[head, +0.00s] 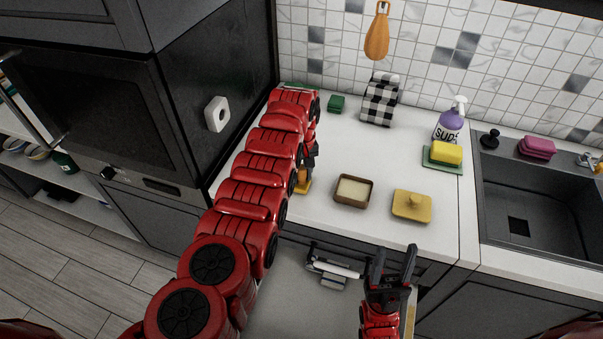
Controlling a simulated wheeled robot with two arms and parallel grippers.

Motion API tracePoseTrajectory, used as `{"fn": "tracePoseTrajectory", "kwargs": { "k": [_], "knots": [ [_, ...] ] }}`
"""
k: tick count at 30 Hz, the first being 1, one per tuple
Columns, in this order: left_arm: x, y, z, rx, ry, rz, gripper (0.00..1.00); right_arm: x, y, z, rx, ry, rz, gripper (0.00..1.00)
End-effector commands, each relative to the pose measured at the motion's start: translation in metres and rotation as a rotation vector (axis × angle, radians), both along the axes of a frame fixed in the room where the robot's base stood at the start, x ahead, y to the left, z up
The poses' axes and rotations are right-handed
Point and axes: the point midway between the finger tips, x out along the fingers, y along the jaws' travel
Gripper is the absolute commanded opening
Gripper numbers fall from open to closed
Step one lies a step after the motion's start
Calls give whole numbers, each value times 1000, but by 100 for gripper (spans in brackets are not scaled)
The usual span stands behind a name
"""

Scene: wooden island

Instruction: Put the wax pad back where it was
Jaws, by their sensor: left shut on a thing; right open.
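A small pad with an orange top and yellow base (303,186), which I take to be the wax pad, is at the left end of the white counter. My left gripper (304,170) reaches down over it and is shut on it; the arm partly hides the grip. I cannot tell whether its base touches the counter. To its right is a brown square tin with a cream filling (353,191). A yellow lid with a knob (412,206) lies further right. My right gripper (394,262) is open and empty, in front of the counter's front edge.
A green block (336,103) and a checkered cloth (381,99) are at the back. A purple soap bottle (449,124) and yellow sponge (446,152) stand near the sink (538,205). A dark oven cabinet (222,75) borders the left. The mid-counter behind the tin is clear.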

Motion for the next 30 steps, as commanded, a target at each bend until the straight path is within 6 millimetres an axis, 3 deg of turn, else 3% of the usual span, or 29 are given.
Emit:
{"fn": "tracePoseTrajectory", "kwargs": {
  "k": [6, 7, 11, 23, 29, 30],
  "knots": [
    [0, 0, -5, 0, 1, 0, 0, 0, 0, -4, 0, 0, 0, 50],
    [0, 0, -3, 0, 1, 0, 45, 0, 0, -3, 0, 0, 0, 50],
    [0, 0, -3, 0, 1, 0, 69, 0, 0, -2, 0, 0, 0, 50],
    [0, -1, 2, 0, 0, 0, 70, 0, 0, -1, 0, 0, 0, 50],
    [0, -1, 26, -1, -3, -2, 70, 0, 0, -8, 0, 0, 0, 50],
    [1, -1, 35, -2, -6, -1, 70, 0, 0, -17, 0, 0, 0, 50]
  ]
}}
